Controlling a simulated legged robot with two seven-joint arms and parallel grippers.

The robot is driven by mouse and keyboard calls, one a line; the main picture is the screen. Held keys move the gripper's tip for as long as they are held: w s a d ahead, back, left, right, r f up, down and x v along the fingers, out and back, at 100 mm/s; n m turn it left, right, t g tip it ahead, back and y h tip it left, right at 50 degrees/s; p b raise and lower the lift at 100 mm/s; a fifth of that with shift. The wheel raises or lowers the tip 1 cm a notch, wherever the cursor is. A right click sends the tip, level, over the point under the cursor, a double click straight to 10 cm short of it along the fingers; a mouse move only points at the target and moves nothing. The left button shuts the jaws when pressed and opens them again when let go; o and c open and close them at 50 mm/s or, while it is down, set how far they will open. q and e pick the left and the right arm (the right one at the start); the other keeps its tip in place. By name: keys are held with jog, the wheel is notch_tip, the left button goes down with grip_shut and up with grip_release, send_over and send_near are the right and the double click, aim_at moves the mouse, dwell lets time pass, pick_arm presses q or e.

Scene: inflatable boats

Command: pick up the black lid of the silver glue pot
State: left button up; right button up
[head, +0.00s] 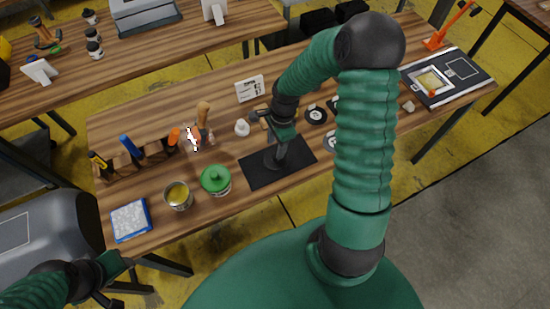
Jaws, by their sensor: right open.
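A small silver pot (178,197) with yellowish contents stands open near the front edge of the workbench. A pot with a green knobbed lid (215,178) stands just right of it. My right gripper (275,160) points down, open, over a black mat (299,151) right of the green-lidded pot. Dark shapes merge there, so I cannot clearly make out a black lid or tell whether the fingers touch anything. My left gripper (112,292) is at the lower left, off the bench and away from the pots; its jaws are too dark to read.
A tool rack (135,165) with coloured handles stands at left on the workbench. A blue-edged tray (130,220) lies at the front left corner. A framed panel (462,92) lies at the right end.

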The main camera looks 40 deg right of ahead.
jog(key=f, duration=0.4)
jog(key=shift+s+f, duration=0.2)
jog(key=shift+f, duration=0.05)
jog(key=shift+w+f, duration=0.1)
jog(key=shift+f, duration=0.15)
jog(key=shift+a+r, duration=0.1)
jog(key=shift+a, duration=0.05)
jog(key=c, duration=0.5)
grip_shut()
